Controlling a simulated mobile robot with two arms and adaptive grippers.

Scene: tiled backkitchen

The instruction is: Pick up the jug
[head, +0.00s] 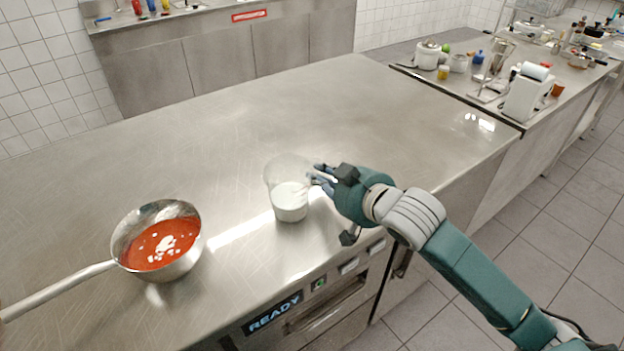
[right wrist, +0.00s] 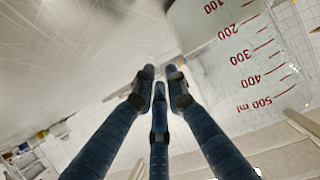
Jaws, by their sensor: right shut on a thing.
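The jug (head: 289,203) is clear, with white liquid in its lower part. It is upright at the counter's front edge in the head view; I cannot tell whether its base touches the steel. In the right wrist view the jug (right wrist: 240,45) shows red millilitre marks at the upper right. My right gripper (head: 315,178) reaches in from the right and is shut on the jug at its right side. In the right wrist view its dark fingers (right wrist: 160,82) are drawn together; the handle between them is hard to make out. My left gripper is not in view.
A steel pan (head: 190,255) with red sauce and white bits stands on the counter (head: 330,110) left of the jug, its handle pointing left. The counter behind the jug is clear. A white appliance (head: 528,95) and several small items stand on the far right counter.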

